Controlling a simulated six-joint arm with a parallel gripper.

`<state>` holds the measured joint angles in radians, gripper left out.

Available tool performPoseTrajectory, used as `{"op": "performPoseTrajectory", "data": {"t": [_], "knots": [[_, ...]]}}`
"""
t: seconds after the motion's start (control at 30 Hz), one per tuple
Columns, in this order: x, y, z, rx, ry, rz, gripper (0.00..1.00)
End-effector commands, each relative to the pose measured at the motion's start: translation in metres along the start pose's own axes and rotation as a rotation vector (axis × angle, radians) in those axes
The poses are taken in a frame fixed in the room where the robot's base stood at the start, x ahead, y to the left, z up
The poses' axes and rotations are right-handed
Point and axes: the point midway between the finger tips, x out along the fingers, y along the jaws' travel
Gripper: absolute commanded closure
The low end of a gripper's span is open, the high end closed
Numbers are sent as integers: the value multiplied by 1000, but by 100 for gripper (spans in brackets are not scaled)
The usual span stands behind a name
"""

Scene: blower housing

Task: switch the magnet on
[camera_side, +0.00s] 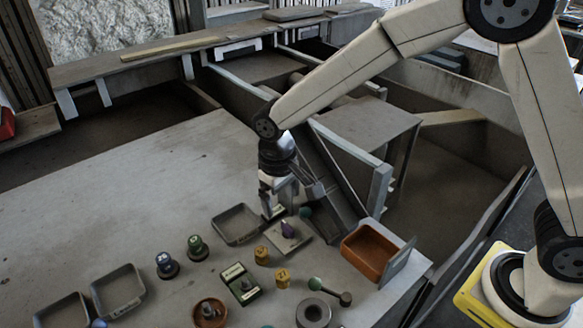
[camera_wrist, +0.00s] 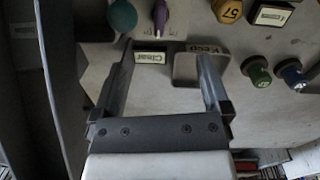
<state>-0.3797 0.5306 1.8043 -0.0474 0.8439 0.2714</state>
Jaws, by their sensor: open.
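A purple knob (camera_side: 288,228) stands on a pale square plate (camera_side: 291,242) on the bench; it is also at the top of the wrist view (camera_wrist: 160,14). A green ball (camera_side: 305,212) is beside it, also in the wrist view (camera_wrist: 122,15). My gripper (camera_side: 276,208) points down just behind the knob, open and empty. In the wrist view its fingers (camera_wrist: 167,58) are spread below the knob, with a "Clear" label (camera_wrist: 150,57) between them. I see nothing plainly marked as the magnet, and cannot read the switch's state.
A grey tray (camera_side: 216,233), labelled "Keep" in the wrist view, is left of my gripper. An orange bin (camera_side: 345,250) is to the right. Yellow knobs (camera_side: 282,280), green and blue knobs, a labelled dark block (camera_side: 240,270) and a grey ring (camera_side: 302,312) are in front.

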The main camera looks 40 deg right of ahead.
Motion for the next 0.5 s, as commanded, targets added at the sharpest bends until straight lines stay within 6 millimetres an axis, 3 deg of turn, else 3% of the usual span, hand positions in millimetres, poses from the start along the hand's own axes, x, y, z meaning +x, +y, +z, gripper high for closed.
{"op": "performPoseTrajectory", "data": {"t": [0.5], "knots": [[3, -24, 4, -915, -159, 179, 3]]}}
